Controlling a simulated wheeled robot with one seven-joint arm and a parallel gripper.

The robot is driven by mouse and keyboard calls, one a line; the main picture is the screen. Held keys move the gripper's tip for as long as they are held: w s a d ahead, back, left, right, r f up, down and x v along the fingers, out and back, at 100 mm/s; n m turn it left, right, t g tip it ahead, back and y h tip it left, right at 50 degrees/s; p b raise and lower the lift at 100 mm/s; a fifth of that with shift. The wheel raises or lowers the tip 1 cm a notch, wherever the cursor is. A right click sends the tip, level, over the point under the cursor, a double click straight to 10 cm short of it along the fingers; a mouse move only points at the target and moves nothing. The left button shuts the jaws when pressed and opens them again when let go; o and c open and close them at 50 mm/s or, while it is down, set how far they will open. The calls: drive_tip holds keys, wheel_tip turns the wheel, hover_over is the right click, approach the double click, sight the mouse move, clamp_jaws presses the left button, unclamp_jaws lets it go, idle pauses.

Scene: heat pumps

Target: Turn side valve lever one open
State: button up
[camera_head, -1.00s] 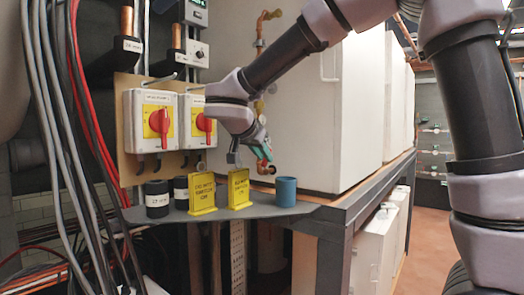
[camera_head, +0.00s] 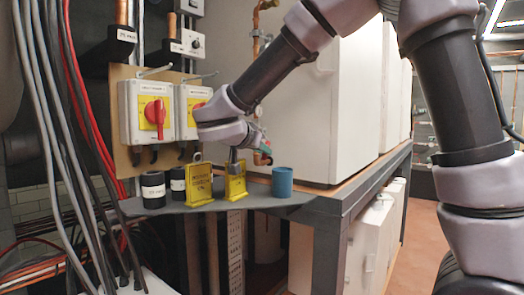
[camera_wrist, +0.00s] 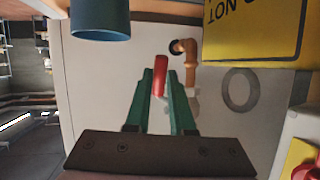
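The red valve lever (camera_wrist: 160,77) shows in the wrist view beside a copper pipe elbow (camera_wrist: 187,48) that comes out of the white cabinet wall. My gripper (camera_wrist: 160,74) has its two green fingers apart, one on each side of the lever. A narrow gap seems to show beside it, and I cannot tell whether either finger touches it. In the head view my gripper (camera_head: 262,141) is in front of the white cabinet, just above a copper fitting (camera_head: 262,158). My wrist and fingers hide most of the valve there.
A grey shelf (camera_head: 240,204) below holds yellow signs (camera_head: 201,190), black cups (camera_head: 153,189) and a blue cup (camera_head: 282,182), close to my gripper. The blue cup also shows in the wrist view (camera_wrist: 100,18). Switch boxes with red knobs (camera_head: 155,112) stand left. Cables hang far left.

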drive_tip(key=o, duration=0.4)
drive_tip(key=shift+c, duration=0.2)
drive_tip(key=v, duration=1)
drive_tip(key=shift+s, duration=0.3)
drive_tip(key=shift+a+r, duration=0.1)
drive_tip(key=shift+r, duration=0.05)
